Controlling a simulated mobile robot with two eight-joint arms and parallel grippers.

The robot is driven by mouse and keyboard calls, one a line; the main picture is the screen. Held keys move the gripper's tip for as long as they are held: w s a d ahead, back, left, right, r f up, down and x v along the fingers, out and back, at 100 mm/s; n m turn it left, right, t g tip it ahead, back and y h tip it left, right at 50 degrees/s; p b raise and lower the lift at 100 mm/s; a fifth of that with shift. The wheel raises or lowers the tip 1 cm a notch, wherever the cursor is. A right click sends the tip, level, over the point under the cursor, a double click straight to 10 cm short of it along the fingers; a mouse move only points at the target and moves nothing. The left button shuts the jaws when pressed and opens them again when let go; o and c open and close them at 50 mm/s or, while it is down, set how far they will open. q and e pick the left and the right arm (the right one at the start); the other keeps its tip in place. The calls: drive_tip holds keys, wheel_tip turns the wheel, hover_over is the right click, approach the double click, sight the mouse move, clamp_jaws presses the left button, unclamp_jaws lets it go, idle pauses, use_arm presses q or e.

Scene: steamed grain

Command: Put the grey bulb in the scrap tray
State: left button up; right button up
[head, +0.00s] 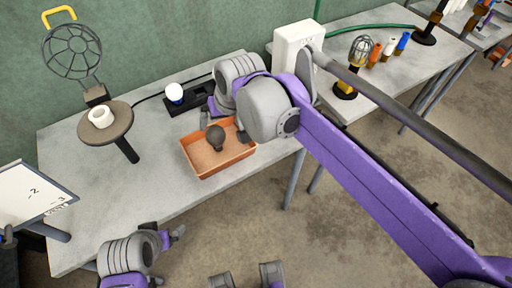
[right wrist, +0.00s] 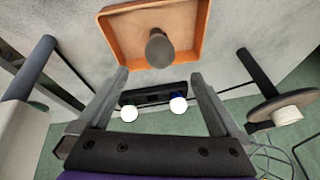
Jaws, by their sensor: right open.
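The grey bulb (head: 215,135) is within the walls of the orange scrap tray (head: 198,174), its round end towards the top in the head view. In the right wrist view the bulb (right wrist: 160,50) shows against the floor of the tray (right wrist: 200,30), just beyond the fingertips. I cannot tell whether it touches the tray floor. My right gripper (head: 225,122) is over the tray's back edge; its open fingers (right wrist: 160,76) hold nothing. My left gripper (head: 168,256) is low at the front left, away from the tray; its finger gap is unclear.
A black socket strip (head: 186,97) with a white bulb (head: 175,92) lies behind the tray; the wrist view shows two pale bulbs there. A round stand (head: 118,128) holds a white ring, with a wire cage lamp (head: 72,52) behind. The table front is clear.

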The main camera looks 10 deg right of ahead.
drive_tip(key=s+d+f+h, duration=0.1)
drive_tip(key=s+d+f, duration=0.6)
drive_tip(key=s, duration=0.3)
drive_tip(key=s+d+f+m+h, duration=0.1)
drive_tip(key=s+d+f, duration=0.6)
drive_tip(key=s+d, duration=0.1)
drive_tip(key=shift+s+d+f+t, duration=0.25)
drive_tip(key=shift+s+f+t, duration=0.15)
drive_tip(key=shift+s, duration=0.5)
